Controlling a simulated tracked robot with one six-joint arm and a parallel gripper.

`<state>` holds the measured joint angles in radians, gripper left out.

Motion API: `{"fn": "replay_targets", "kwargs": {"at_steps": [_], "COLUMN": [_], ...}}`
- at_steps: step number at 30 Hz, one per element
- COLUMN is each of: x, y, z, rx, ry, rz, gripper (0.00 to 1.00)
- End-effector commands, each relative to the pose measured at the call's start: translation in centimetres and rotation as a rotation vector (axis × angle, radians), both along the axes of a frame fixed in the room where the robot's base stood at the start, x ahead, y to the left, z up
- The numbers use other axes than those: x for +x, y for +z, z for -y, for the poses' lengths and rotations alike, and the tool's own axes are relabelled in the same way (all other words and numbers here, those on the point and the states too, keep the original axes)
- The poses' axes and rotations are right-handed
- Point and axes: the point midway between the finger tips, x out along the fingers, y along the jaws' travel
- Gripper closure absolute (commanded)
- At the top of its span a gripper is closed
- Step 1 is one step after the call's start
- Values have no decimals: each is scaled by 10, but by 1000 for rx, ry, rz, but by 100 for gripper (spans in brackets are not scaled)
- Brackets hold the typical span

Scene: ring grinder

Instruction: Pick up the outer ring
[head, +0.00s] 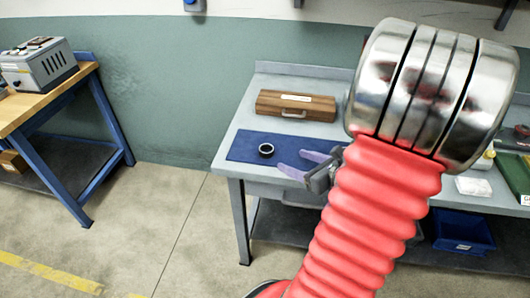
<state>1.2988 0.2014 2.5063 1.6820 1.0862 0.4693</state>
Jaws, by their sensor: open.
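The outer ring looks to be the small dark ring (266,150) lying on a blue mat (240,141) near the left end of the grey workbench. My gripper (279,160) comes in from the right, with two purple fingers spread apart. The fingertips point left toward the ring and look close to its right side. Nothing is between the fingers. I cannot tell the gripper's exact height above the mat. My red ribbed arm with its metal joint hides the middle of the bench.
A brown wooden case (296,105) stands behind the mat. A blue bin (463,232) is on the shelf below. A white packet (473,186) lies right of my arm. A second bench at the left holds a grey device (38,64). Floor between the benches is clear.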

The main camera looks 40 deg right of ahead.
Motion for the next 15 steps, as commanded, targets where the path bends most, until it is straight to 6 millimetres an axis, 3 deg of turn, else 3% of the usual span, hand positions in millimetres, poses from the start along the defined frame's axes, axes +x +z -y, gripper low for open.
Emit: {"fn": "replay_targets", "kwargs": {"at_steps": [15], "x": [56], "y": [-23], "z": [1], "rx": [1], "ry": [5], "rz": [-2], "gripper": [38]}}
